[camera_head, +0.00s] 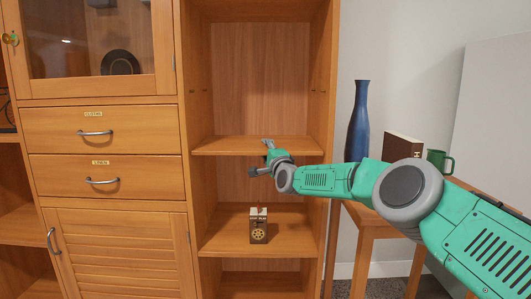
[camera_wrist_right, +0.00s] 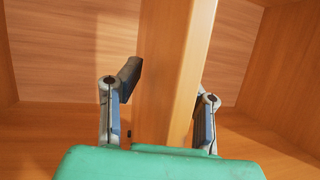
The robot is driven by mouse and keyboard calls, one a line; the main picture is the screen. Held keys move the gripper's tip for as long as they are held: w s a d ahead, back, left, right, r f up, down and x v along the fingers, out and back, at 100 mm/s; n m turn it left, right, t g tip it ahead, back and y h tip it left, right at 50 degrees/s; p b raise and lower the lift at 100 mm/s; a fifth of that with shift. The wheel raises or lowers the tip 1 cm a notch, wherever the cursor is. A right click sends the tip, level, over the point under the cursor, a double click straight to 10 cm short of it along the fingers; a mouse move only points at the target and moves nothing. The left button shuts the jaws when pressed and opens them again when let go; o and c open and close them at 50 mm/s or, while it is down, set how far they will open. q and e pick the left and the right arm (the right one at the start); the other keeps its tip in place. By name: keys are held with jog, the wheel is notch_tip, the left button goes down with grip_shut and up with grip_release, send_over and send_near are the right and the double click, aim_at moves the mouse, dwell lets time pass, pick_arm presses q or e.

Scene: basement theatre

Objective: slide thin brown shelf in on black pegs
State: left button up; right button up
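The thin brown shelf (camera_head: 225,146) lies level across the tall open bay of the wooden cabinet. My right gripper (camera_head: 262,158) is at its front edge, with one finger above the board and one below. In the right wrist view the wooden board (camera_wrist_right: 178,75) runs upright between the fingers of the right gripper (camera_wrist_right: 165,95). The fingers are spread, with a gap to the board on the right side; contact on the left is unclear. Small dark marks, perhaps pegs or holes, show on the bay's side walls (camera_head: 316,92). My left gripper is out of view.
A small dark box (camera_head: 259,226) stands on the lower shelf (camera_head: 220,240). To the right, a side table (camera_head: 362,226) carries a tall blue vase (camera_head: 358,120), a brown book-like object (camera_head: 402,147) and a green mug (camera_head: 440,161), close to my right arm. The bay above the shelf is empty.

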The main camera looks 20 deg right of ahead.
jog(key=shift+a+f, duration=0.1)
jog(key=shift+f, duration=0.2)
jog(key=shift+s, duration=0.65)
jog(key=s+a+f+p, duration=0.1)
jog(key=s+p, duration=0.1)
jog(key=s, duration=1.8)
jog(key=shift+a+f, duration=0.15)
jog(key=shift+f, duration=0.2)
jog(key=shift+f, duration=0.1)
